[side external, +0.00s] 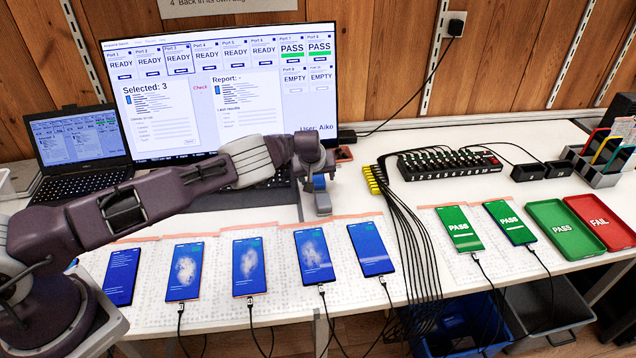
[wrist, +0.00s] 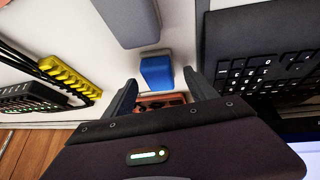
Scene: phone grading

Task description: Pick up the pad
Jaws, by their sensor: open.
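The pad appears to be the small blue block (wrist: 157,72) in the wrist view, lying on the white table just beyond and between my fingertips. In the side view, a blue piece (side external: 319,183) shows under my gripper (side external: 316,172), partly hidden by it. My gripper (wrist: 160,78) is open, one finger on either side of the block's line. No contact is visible, and the height gap is hard to judge. A larger grey-blue block (wrist: 128,18) lies beyond the pad, and it also shows in the side view (side external: 323,204).
A black keyboard (wrist: 262,75) lies close on one side, and a yellow connector strip (wrist: 68,78) with cables on the other. An orange-red phone-like object (wrist: 160,101) is behind the pad. Several phones lie along the table front, with green PASS (side external: 562,228) and red FAIL (side external: 602,220) trays at right.

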